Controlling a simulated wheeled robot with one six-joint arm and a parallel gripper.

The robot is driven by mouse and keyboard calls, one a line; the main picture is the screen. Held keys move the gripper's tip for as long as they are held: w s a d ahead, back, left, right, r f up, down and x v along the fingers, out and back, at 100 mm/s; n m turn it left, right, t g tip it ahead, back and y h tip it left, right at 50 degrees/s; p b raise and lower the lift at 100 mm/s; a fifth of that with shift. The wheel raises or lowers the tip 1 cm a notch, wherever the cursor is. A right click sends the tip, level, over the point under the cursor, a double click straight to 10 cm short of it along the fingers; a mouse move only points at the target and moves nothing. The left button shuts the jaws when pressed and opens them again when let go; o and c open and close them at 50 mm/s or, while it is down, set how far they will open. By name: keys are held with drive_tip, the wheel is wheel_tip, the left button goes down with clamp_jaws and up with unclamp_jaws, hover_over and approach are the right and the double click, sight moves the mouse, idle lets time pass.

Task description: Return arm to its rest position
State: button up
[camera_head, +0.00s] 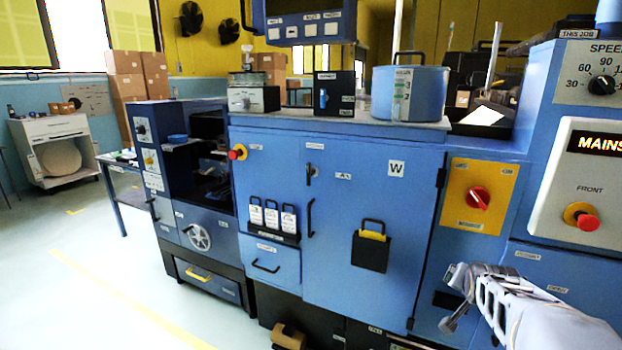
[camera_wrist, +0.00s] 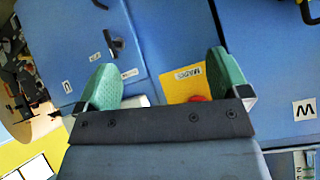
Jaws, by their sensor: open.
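My gripper (camera_head: 454,298) is at the lower right in the head view, in front of the blue machine (camera_head: 350,200). In the wrist view my gripper (camera_wrist: 163,78) shows two green finger pads spread wide apart with nothing between them. Behind the pads are blue panels and a yellow plate (camera_wrist: 183,84) with a red part (camera_wrist: 200,98), partly hidden by my gripper. In the head view the yellow plate (camera_head: 478,195) carries a red rotary switch (camera_head: 478,199), above and clear of my gripper.
At the right is a control panel with a red button (camera_head: 587,221) and a speed knob (camera_head: 601,86). A blue pot (camera_head: 410,92) stands on the machine top. A black pocket (camera_head: 371,250) hangs on the door. The floor (camera_head: 90,290) is open at left.

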drive_tip(key=s+a+r+n+g+y+p, duration=0.1)
drive_tip(key=s+a+r+n+p, duration=0.2)
drive_tip(key=a, duration=0.4)
drive_tip(key=s+a+r+n+g+y+p, duration=0.2)
drive_tip(key=s+a+r+n+p, duration=0.1)
drive_tip(key=s+a+r+p, duration=0.2)
drive_tip(key=s+a+r+n+g+y+p, duration=0.1)
drive_tip(key=s+a+r+n+g+p, duration=0.1)
drive_tip(key=s+a+r+p, duration=0.2)
drive_tip(key=s+a+p, duration=0.2)
drive_tip(key=s+a, duration=0.1)
drive_tip(key=a, duration=0.1)
drive_tip(key=shift+s+a+r+n+y+p, duration=0.3)
drive_tip(key=shift+a+r+n+p, duration=0.05)
drive_tip(key=shift+a+n+p, duration=0.05)
